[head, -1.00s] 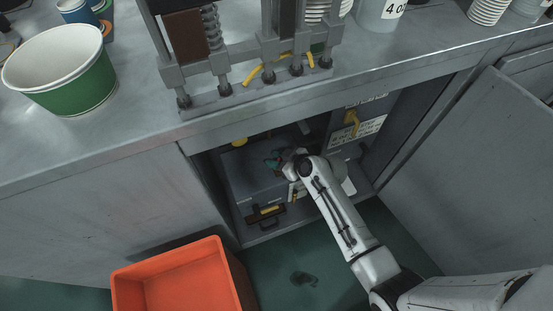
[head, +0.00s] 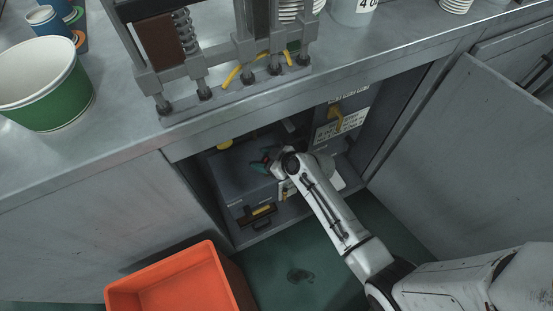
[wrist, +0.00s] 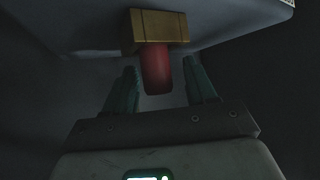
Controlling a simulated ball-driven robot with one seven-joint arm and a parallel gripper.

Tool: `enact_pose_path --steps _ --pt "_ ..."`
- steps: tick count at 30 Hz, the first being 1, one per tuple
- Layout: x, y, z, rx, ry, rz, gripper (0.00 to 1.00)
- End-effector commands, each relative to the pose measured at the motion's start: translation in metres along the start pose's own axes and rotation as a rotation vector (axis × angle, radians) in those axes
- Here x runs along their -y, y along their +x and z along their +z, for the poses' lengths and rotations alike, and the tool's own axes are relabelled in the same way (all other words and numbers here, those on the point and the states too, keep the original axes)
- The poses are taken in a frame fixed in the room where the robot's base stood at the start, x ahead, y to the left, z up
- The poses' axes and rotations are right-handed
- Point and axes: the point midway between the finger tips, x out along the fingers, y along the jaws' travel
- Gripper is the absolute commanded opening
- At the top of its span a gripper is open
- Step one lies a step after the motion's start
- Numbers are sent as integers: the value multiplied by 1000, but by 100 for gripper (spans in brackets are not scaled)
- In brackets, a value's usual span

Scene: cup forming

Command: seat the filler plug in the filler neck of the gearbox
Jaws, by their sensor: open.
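In the wrist view a red rounded cylinder (wrist: 156,75) sticks out of a brass-coloured block (wrist: 158,27). I cannot tell for sure whether this is the filler plug. My gripper (wrist: 159,67) is open, its teal fingers on either side of the red cylinder in the picture, with gaps on both sides; the depth is unclear. In the head view my gripper (head: 259,162) is inside the open cabinet, at a grey box-like housing (head: 228,178) that looks like the gearbox. A yellow part (head: 224,144) shows at the housing's back edge. I cannot make out the filler neck.
The steel worktop (head: 110,130) overhangs the cabinet opening. A grey cabinet door (head: 460,160) stands open at the right. An orange crate (head: 180,280) sits on the floor in front. A dark handle with a yellow bar (head: 258,214) is low on the housing front.

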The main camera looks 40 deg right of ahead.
Motion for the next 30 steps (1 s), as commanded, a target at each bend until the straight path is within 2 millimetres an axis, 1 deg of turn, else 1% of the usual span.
enact_pose_path --steps 9,15,18,21,26,29,30 --pt "0 -64 0 1 0 3 56" --pt "0 -99 0 0 0 2 56" --pt "0 -110 0 1 0 1 56" --pt "0 -116 0 0 0 1 56" --pt "1 -119 1 5 0 -3 56" --pt "15 -124 3 61 2 -40 56" --pt "25 -128 6 107 8 -63 56"
